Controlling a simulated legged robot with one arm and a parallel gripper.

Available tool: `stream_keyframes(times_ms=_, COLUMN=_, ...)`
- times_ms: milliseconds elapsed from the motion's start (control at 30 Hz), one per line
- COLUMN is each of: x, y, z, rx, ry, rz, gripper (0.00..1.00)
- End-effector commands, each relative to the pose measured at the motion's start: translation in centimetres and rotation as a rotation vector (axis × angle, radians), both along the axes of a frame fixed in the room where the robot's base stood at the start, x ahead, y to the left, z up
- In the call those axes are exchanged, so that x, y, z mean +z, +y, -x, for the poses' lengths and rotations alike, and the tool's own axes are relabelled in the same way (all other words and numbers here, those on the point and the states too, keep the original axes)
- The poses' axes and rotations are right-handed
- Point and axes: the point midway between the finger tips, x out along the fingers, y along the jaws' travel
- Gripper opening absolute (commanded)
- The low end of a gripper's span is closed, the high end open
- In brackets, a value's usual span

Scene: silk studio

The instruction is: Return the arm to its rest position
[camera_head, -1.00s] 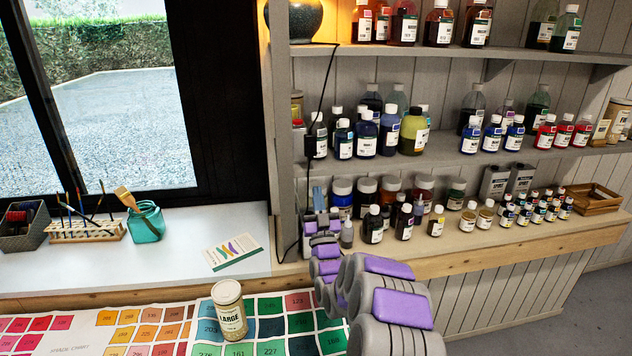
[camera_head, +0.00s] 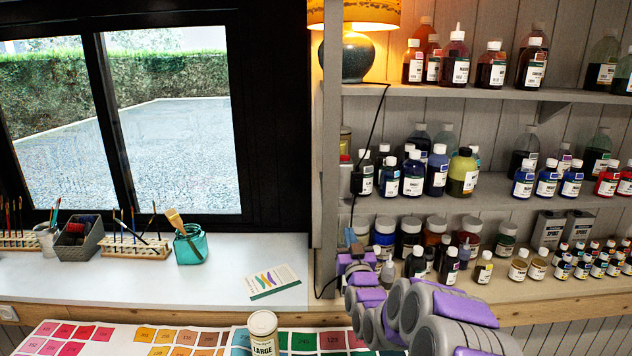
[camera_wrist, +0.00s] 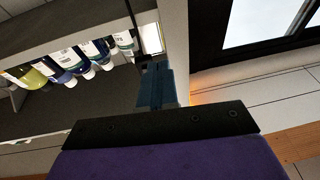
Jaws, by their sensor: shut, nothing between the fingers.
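My arm reaches in from the lower right of the head view, with grey and purple links. My gripper (camera_head: 351,238) is at its far end, in front of the left end of the bottle shelves. In the wrist view its blue-grey fingers (camera_wrist: 156,85) are together with nothing between them. They point toward the shelf unit's upright post (camera_wrist: 174,40). I cannot tell how far they are from it.
A shelf (camera_head: 415,91) holds dye bottles on the right, with more rows below. A lamp (camera_head: 358,50) stands at top, its cord hanging near my gripper. A labelled tin (camera_head: 263,337) stands on a colour chart (camera_head: 190,338). The white sill (camera_head: 120,275) has clear space around a card (camera_head: 272,280).

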Motion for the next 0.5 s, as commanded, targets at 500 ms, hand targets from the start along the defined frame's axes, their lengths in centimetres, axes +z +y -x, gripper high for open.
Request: stream_keyframes(times_ms=500, x=-3.3, y=2.3, z=13.6, rx=0.101, ry=0.774, rz=0.092, gripper=0.0)
